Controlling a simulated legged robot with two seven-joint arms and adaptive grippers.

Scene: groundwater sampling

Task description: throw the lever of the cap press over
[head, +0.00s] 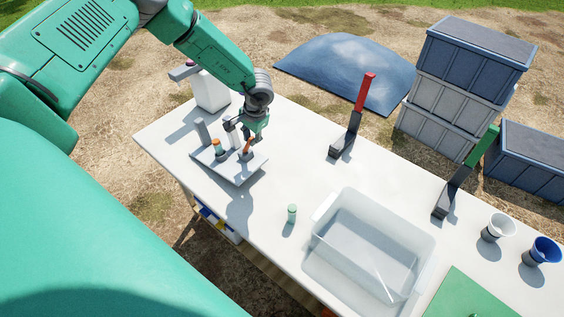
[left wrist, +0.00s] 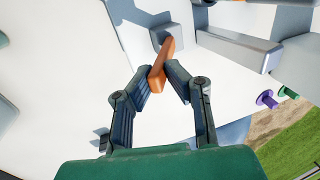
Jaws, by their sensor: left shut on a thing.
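The cap press appears to be the grey device (head: 238,172) on the left part of the white table, with a grey post and an orange-topped vial (head: 217,146) on its plate. An orange lever (head: 247,147) rises at its right side. It also shows in the left wrist view (left wrist: 162,58), leaning from a grey block. My left gripper (head: 251,136) is over the device. In the left wrist view, its two fingers (left wrist: 162,82) close on both sides of the orange lever near its end. My right gripper is not in view.
A red-handled lever (head: 365,92) and a green-handled lever (head: 483,147) stand on the table. A small green-capped vial (head: 292,213) stands near a clear bin (head: 415,230). Two cups (head: 500,226) are at the right. A white jug (head: 210,92) stands behind the device.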

